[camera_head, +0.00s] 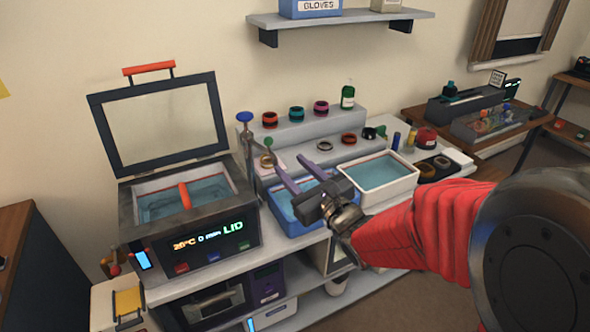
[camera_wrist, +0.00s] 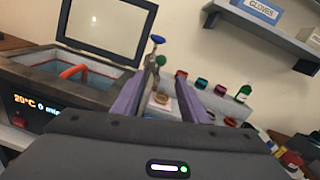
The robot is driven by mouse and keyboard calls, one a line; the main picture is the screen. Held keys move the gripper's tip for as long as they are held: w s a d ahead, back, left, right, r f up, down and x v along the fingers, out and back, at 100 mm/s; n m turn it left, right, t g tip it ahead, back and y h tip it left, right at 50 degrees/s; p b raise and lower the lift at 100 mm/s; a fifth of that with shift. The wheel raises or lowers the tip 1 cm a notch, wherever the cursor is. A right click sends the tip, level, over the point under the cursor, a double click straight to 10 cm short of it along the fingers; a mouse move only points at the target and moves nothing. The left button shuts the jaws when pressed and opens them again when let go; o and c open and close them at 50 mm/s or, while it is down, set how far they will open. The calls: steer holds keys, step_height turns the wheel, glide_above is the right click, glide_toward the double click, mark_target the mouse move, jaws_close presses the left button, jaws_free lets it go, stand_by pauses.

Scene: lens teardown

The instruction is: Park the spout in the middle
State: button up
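What looks like the spout (camera_head: 248,150) is a slim grey post with a blue knob on top, standing between the open tank and the blue basin. A green ball sits beside its upper part. In the wrist view, the spout (camera_wrist: 150,75) stands beyond my fingertips, near the left one. The blue basin (camera_head: 283,214) holds water under my gripper, and a white basin (camera_head: 372,205) of water stands to its right. My gripper (camera_head: 289,163) is open, its purple fingers apart with nothing held. It is above the blue basin, right of the spout. Any contact cannot be told.
The tank (camera_head: 190,230) at left has its lid (camera_head: 160,120) raised and a red-orange piece inside. A grey stepped stand (camera_head: 320,128) behind the basins holds coloured rings and a green bottle (camera_head: 347,96). A shelf (camera_head: 340,18) hangs above. Small parts crowd the right.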

steer(key=shift+c, duration=0.5)
